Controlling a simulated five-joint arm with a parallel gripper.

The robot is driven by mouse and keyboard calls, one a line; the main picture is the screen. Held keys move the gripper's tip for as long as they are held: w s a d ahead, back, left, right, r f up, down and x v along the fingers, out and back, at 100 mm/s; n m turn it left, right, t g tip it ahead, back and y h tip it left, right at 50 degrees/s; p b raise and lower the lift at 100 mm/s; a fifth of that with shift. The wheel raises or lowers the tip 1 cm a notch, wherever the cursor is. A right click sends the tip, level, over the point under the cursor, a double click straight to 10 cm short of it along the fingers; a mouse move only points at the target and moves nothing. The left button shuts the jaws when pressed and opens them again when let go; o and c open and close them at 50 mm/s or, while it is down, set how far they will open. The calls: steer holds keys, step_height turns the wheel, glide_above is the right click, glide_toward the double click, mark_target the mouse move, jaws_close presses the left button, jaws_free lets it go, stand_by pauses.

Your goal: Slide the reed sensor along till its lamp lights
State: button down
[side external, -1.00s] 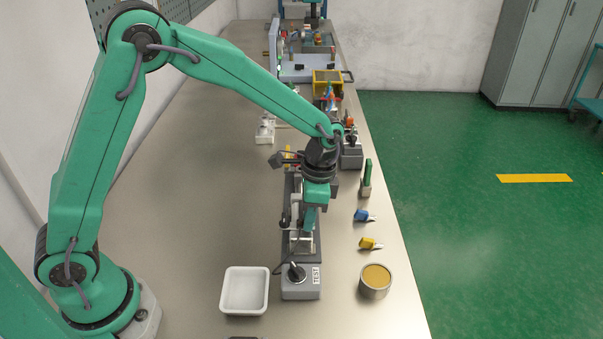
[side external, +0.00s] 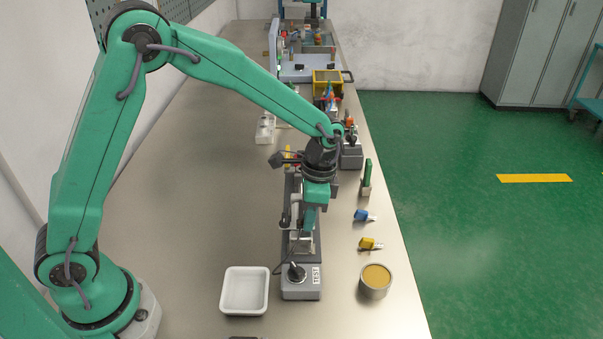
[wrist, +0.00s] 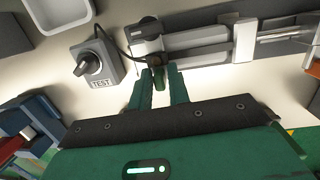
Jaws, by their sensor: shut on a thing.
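My gripper (wrist: 160,74) is shut on a small dark piece, which I take to be the reed sensor (wrist: 158,80), beside a grey and silver cylinder unit (wrist: 200,38). The side view shows my gripper (side external: 307,224) low over that unit, hiding most of the sensor. I cannot make out whether a lamp on it is lit. A dark cable runs from the unit's end to a grey box (wrist: 109,66) marked TEST with a black knob. This box also shows in the side view (side external: 302,289).
A white tray (side external: 246,312) stands left of the test box. A tin with a tan top (side external: 375,281), a yellow clip piece (side external: 369,244) and a blue one (side external: 363,215) lie to the right near the bench edge. The bench at left is clear.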

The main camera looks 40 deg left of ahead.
steer(key=shift+w+a, duration=1.55)
steer(key=shift+w, duration=0.1)
stand_by(6.3)
